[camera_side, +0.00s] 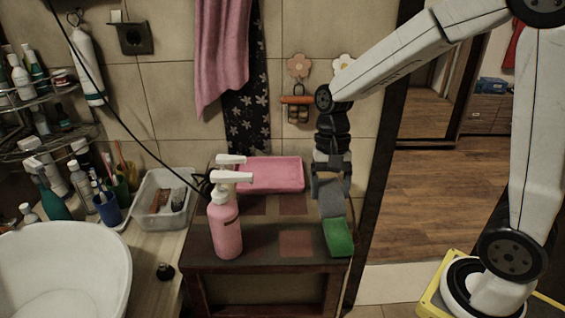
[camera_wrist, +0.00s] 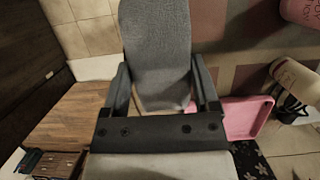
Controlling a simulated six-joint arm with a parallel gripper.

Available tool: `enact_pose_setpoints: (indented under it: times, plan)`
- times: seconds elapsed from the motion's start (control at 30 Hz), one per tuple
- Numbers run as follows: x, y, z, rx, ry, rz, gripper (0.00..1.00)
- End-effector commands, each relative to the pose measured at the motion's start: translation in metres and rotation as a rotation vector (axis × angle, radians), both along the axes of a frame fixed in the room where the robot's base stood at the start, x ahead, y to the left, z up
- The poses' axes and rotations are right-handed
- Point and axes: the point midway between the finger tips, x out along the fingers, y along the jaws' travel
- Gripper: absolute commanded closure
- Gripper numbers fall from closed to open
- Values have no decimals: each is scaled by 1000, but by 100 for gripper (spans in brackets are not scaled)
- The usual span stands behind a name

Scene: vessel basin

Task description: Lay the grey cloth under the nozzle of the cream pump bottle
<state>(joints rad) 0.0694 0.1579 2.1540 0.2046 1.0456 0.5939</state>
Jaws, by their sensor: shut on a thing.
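My gripper (camera_side: 331,172) is shut on the grey cloth (camera_side: 331,198), which hangs from the fingers above the right side of the small table (camera_side: 265,262). In the wrist view the cloth (camera_wrist: 156,45) stretches out between the two fingers of my gripper (camera_wrist: 161,88). The cream pump bottle (camera_wrist: 298,78) shows at the right of the wrist view. In the side view it is mostly hidden behind a pink pump bottle (camera_side: 226,232), with its white pump head (camera_side: 231,160) showing above. The cloth is well to the right of both bottles.
A green cloth or sponge (camera_side: 338,238) lies at the table's right edge, just below the grey cloth. A pink tray (camera_side: 270,174) is at the back. A clear bin (camera_side: 163,198) and white basin (camera_side: 62,275) are left. The table's middle looks clear.

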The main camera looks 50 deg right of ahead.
Motion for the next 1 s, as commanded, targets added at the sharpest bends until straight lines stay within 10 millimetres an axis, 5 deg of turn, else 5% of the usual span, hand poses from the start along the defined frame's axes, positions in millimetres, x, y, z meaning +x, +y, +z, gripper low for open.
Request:
enact_pose_setpoints:
  times: [0.4, 1.0]
  plan:
    - [-38, -1, 17, -1, -1, 1, 87]
    - [-44, -1, 19, 0, 0, 0, 87]
